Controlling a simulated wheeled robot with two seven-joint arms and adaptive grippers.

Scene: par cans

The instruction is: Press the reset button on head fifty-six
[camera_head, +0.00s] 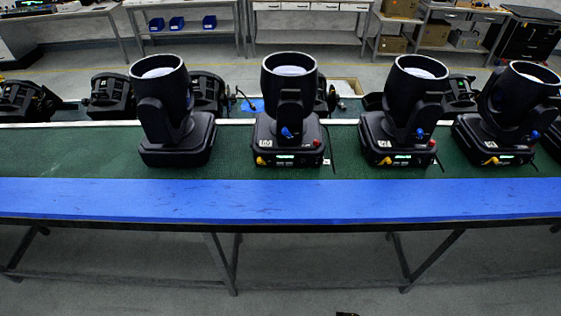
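Several black moving-head lights stand upright in a row on the green belt. The leftmost front head (176,130) shows no coloured controls on its visible side. The second head (289,130) has a white label, a small lit display, a blue part, a yellow part and a red part (317,143) on its base. The third head (403,130) has the same layout, with a red part (432,144). The fourth head (505,130) stands tilted at the right. The numbers on the labels are too small to read, so I cannot tell which is fifty-six.
A blue front rail (280,199) runs along the near edge of the green belt (75,150). Shelves and benches with blue bins (177,23) and cardboard boxes line the back.

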